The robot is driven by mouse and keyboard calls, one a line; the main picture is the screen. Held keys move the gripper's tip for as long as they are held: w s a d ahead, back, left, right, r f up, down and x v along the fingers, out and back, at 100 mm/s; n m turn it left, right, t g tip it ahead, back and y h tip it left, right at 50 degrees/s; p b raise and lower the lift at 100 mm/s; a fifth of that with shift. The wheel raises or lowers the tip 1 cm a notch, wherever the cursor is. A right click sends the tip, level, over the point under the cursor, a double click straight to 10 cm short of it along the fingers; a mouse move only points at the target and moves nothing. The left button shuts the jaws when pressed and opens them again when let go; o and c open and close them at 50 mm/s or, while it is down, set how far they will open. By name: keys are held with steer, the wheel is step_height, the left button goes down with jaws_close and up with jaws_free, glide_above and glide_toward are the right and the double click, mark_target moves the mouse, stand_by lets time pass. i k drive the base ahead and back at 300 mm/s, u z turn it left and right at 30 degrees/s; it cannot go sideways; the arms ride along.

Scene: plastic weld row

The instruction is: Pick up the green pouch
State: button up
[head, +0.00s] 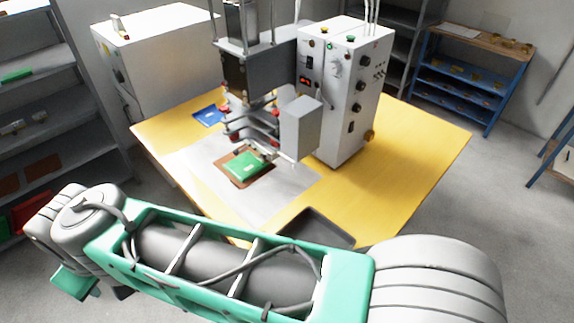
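The green pouch (244,164) lies flat on a brown board (228,170), on the pale grey plate of the yellow table (425,150). It is below and just in front of the press head. A small part of the machine overlaps its upper right edge. My arm crosses the bottom of the head view, between the camera and the table. Its far end bends down at the lower left, well apart from the pouch. My gripper's fingers do not show.
The welding machine (345,95) stands over the pouch's far side, with a grey block (300,128) close to its right. A dark tray (316,228) sits at the table's near edge. A blue item (208,115) lies behind left. Shelves stand left and back right.

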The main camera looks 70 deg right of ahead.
mark_target(243, 167)
steer(key=z, duration=0.5)
steer(key=i, duration=1)
steer(key=u, duration=0.45)
